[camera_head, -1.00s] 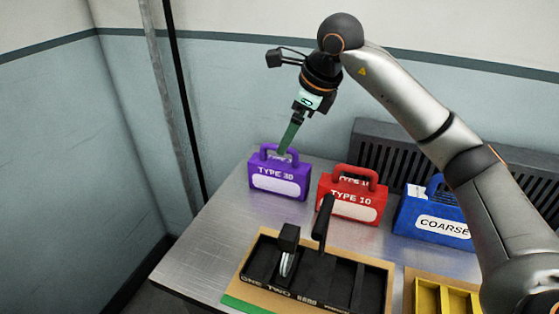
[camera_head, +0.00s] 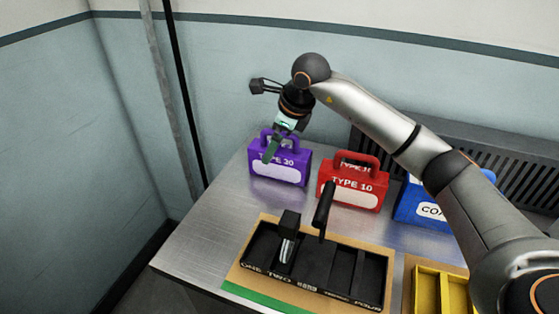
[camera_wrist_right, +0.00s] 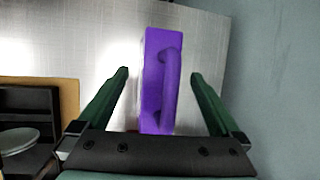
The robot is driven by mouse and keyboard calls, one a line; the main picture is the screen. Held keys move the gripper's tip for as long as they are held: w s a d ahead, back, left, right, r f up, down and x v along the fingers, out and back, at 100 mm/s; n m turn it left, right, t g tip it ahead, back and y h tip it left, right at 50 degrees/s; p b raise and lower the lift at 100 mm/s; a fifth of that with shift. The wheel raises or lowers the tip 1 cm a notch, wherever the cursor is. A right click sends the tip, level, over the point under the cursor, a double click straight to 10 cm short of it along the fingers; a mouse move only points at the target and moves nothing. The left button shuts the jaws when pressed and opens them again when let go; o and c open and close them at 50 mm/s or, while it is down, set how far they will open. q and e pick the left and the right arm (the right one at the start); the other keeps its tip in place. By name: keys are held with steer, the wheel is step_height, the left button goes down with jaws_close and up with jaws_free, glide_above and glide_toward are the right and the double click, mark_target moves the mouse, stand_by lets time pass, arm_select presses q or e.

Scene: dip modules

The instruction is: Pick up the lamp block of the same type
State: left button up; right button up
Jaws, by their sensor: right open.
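A purple block with a handle (camera_head: 279,170) stands on the metal table at the left, its label reading TYPE and a number that looks like 30. A red block (camera_head: 352,186) marked TYPE 10 stands to its right. A blue block (camera_head: 415,206), partly hidden by my arm, stands further right. My right gripper (camera_head: 269,158) is in front of the purple block's upper part and handle. In the wrist view, the open right gripper (camera_wrist_right: 159,75) has the purple block (camera_wrist_right: 153,95) between its fingers, with gaps on both sides. My left gripper is not in view.
A black compartment tray on a tan board (camera_head: 372,253) lies in front, holding a black-topped metal piece (camera_head: 287,237) and a tall black handle (camera_head: 323,207). A yellow tray (camera_head: 437,289) is at right. A dark vent (camera_head: 370,142) is behind. The table's left is clear.

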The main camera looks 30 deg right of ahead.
steer(key=shift+w+a+f, duration=0.1)
steer(key=shift+w+f, duration=0.15)
steer(key=shift+f, duration=0.4)
jaws_close()
stand_by(0.4)
steer(key=shift+r, duration=0.1)
